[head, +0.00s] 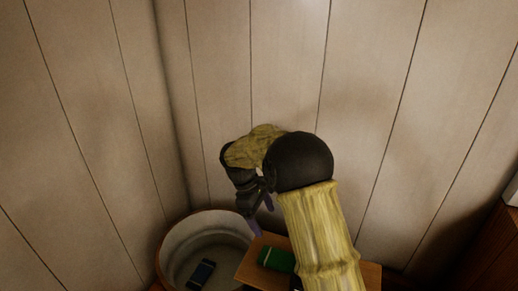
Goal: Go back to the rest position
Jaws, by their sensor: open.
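My gripper (262,210) shows in the head view at the end of my bent arm. It points down and is open, with thin purple fingers and nothing visible between them. It is above the right rim of a round pale tub (172,246) and the left edge of a wooden board (258,279). A dark blue block-like object (201,274) lies inside the tub. A green object (277,258) lies on the board, partly hidden by my arm.
Pale plank walls (380,90) meet in a corner behind the tub, close to my arm. A dark reddish wooden piece of furniture (490,255) stands at the lower right. The space above the tub and board is free apart from my arm.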

